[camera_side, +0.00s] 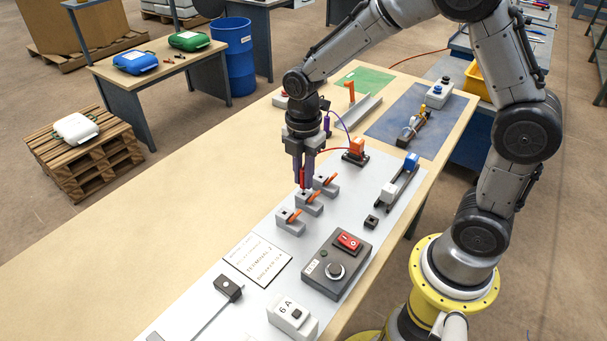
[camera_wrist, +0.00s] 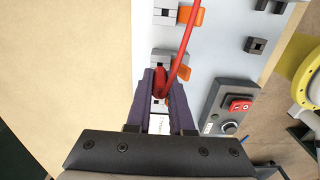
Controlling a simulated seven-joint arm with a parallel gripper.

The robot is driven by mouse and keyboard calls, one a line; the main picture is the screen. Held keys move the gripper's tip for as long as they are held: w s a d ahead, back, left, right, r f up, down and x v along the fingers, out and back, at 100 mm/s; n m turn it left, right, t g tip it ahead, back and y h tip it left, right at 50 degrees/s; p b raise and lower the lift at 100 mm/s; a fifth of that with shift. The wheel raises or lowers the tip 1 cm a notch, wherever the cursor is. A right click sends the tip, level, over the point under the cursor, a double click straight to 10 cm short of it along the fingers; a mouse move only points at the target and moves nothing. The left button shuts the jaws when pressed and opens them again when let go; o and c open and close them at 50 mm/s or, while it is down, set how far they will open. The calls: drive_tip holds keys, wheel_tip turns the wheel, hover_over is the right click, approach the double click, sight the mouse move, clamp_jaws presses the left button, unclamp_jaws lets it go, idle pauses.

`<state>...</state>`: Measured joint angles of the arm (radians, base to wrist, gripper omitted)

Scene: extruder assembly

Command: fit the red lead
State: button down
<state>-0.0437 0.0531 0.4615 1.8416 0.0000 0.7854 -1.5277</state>
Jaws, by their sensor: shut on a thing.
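My gripper (camera_side: 302,182) points straight down over the row of three grey terminal blocks with orange levers. Its purple fingers (camera_wrist: 163,78) are shut on the plug end of the red lead (camera_wrist: 161,84). In the side view the red plug (camera_side: 302,177) is just above or at the middle block (camera_side: 309,204); I cannot tell whether it touches. The near block (camera_side: 289,222) and far block (camera_side: 327,184) stand either side. The lead's wire (camera_side: 333,149) runs back to an orange and black connector (camera_side: 355,154). In the wrist view the fingers hide part of the blocks.
A dark control box (camera_side: 337,266) with a red switch stands near the blocks. A small black cube (camera_side: 371,221) and a grey-black bar part (camera_side: 398,181) lie to the right. A purple wire (camera_side: 341,121) arches behind my gripper. The table's left side is clear.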

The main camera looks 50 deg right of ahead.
drive_tip(key=shift+f, duration=1.05)
drive_tip(key=c, duration=0.7)
unclamp_jaws()
drive_tip(key=s+r+t, duration=0.1)
drive_tip(key=s+r, duration=0.1)
drive_tip(key=r, duration=0.8)
drive_tip(key=s+r+t, duration=0.1)
drive_tip(key=s+r, duration=0.1)
drive_tip(key=r, duration=0.8)
drive_tip(key=s+f+m+t, duration=0.1)
drive_tip(key=s+m, duration=0.4)
drive_tip(key=m, duration=0.1)
drive_tip(key=s+d+f+m+t, duration=0.1)
drive_tip(key=s+m, duration=0.3)
drive_tip(key=m, duration=0.2)
drive_tip(key=s+f+m+t, duration=0.1)
drive_tip(key=s+m, duration=0.4)
drive_tip(key=m, duration=0.1)
drive_tip(key=shift+s+d+f+t, duration=0.15)
drive_tip(key=shift+s+d+t, duration=0.1)
drive_tip(key=shift+s+t, duration=0.1)
